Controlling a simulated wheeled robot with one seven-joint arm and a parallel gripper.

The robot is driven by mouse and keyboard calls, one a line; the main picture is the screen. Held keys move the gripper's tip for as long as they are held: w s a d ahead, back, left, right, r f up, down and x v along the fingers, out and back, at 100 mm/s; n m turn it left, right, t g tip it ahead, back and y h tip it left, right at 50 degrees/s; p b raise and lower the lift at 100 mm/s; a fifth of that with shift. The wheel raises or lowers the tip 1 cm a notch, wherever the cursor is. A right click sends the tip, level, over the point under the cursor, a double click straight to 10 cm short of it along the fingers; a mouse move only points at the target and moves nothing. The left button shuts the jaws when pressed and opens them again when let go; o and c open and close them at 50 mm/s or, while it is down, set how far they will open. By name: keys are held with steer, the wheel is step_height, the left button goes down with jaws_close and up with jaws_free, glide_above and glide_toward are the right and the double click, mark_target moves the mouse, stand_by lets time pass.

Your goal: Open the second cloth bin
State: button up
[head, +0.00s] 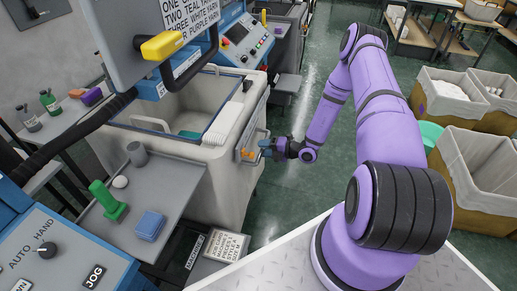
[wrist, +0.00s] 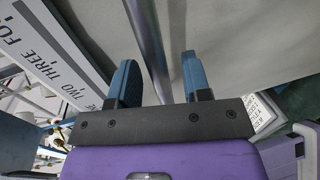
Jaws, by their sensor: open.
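A pale grey cloth bin (head: 217,175) stands at the nearest machine, its top partly uncovered. A metal bar handle (head: 246,140) with orange-yellow marks is on its right side. My gripper (head: 264,148) is at this handle, reaching in from the right. In the wrist view, a grey metal bar (wrist: 151,45) runs between the two blue fingers of my gripper (wrist: 158,62). The fingers stand apart, with a gap beside the bar. Another machine and its bin (head: 286,35) stand farther back. No visible number tells which bin is second.
A grey shelf (head: 178,187) with a green spool holder (head: 108,201) and blue block (head: 149,225) juts out at front left. A placard (head: 226,245) is low below the bin. Open tan bins (head: 475,165) stand at right. Green floor (head: 312,70) is clear between.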

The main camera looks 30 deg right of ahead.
steer(key=shift+x, duration=1.35)
steer(key=shift+c, duration=0.2)
jaws_close()
steer(key=shift+d, duration=0.1)
steer(key=f+v, duration=0.3)
steer(key=v, duration=1.3)
steer(key=s+f+v, duration=0.1)
steer(key=f+v, duration=0.2)
steer(key=v, duration=1.4)
steer(key=shift+d, duration=0.35)
steer(key=shift+f, duration=0.1)
steer(key=shift+o, duration=0.2)
jaws_free()
